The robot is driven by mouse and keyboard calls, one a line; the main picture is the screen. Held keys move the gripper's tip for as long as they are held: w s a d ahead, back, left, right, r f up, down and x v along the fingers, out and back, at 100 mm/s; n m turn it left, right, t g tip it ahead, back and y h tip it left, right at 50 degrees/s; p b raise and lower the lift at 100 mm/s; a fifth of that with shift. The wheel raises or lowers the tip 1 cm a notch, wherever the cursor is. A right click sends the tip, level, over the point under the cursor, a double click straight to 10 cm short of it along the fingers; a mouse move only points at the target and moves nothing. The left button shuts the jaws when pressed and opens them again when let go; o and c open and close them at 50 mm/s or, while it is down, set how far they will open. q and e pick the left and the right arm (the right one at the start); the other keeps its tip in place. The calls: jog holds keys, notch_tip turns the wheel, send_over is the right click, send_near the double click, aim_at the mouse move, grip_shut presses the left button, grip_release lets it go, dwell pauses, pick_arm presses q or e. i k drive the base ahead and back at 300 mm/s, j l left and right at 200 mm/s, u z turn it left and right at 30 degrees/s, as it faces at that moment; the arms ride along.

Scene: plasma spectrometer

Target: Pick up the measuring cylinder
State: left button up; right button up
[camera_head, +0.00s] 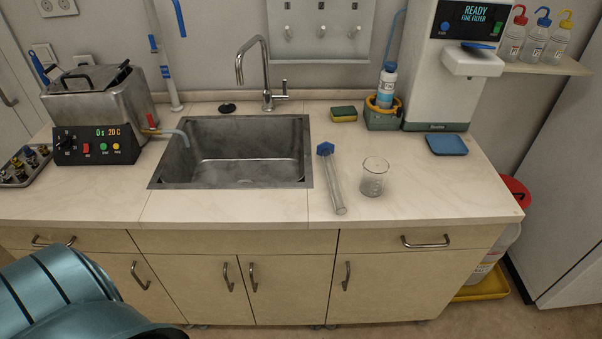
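The measuring cylinder (335,188) is a clear, narrow tube with a blue hexagonal base. It lies on its side on the pale countertop (430,200), just right of the sink. Its blue base points toward the back and its open end toward the front edge. A clear glass beaker (373,177) stands upright to its right, a small gap apart. A teal part of my own body fills the lower left corner. Neither of my grippers is in view.
A steel sink (247,183) with a tall faucet (266,75) lies left of the cylinder. A water purifier (437,100), a sponge (344,114) and a blue tray (446,145) stand behind and right. A heated bath (97,110) is at left. The front right counter is clear.

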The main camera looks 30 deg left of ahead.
aim_at(325, 149)
jog(key=k+j, duration=0.2)
jog(key=j, duration=0.15)
jog(key=k+j, duration=0.2)
jog(key=j, duration=0.15)
jog(key=k+j, duration=0.2)
jog(key=j, duration=0.15)
jog(key=k+j, duration=0.2)
jog(key=j, duration=0.15)
